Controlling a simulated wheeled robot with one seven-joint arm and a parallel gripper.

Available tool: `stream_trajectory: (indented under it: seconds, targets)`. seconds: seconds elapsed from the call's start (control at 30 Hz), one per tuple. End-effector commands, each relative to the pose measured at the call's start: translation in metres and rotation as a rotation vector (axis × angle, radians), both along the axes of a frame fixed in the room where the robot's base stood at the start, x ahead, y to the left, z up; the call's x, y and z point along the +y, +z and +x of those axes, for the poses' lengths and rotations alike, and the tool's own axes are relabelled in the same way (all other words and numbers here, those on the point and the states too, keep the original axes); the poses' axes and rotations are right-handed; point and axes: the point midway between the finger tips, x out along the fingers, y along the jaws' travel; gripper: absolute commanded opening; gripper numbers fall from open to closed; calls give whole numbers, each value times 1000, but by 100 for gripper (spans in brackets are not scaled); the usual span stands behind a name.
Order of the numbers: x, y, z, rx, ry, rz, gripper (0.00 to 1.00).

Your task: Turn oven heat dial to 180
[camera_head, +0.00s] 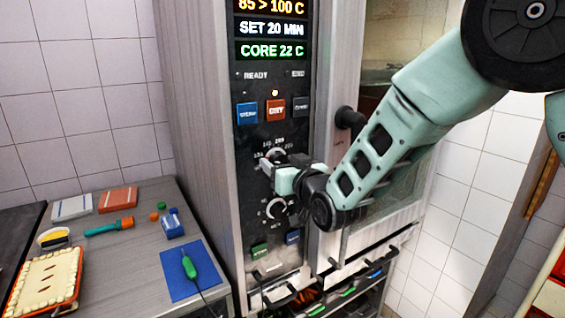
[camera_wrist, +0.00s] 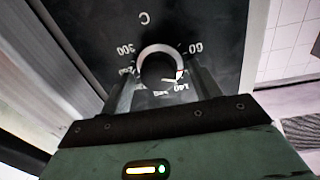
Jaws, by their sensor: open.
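The heat dial (camera_head: 277,153) is the upper knob on the oven's dark control panel, partly hidden by my gripper (camera_head: 270,166). In the wrist view the dial (camera_wrist: 160,58) is a round knob with a pale rim, inside a printed scale that appears upside down, with 60, 140 and 300 legible. A small red mark shows at its lower right, near 140. My gripper (camera_wrist: 161,82) is open, with one finger on each side of the dial's lower part. I cannot tell whether the fingers touch it.
A second dial (camera_head: 276,208) sits just below my gripper. Blue (camera_head: 247,112) and red (camera_head: 275,109) buttons are above, under a lit display (camera_head: 272,28) reading 85 > 100 C. A dark door knob (camera_head: 349,118) juts out at right. A counter (camera_head: 140,265) with tools stands left.

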Motion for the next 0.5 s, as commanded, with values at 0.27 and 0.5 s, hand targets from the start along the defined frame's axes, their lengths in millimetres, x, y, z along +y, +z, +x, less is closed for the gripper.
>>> stream_trajectory:
  seconds: [0.27,0.5]
  targets:
    - [0,0,0,0,0,0,18]
    - [0,0,0,3,-1,5,18]
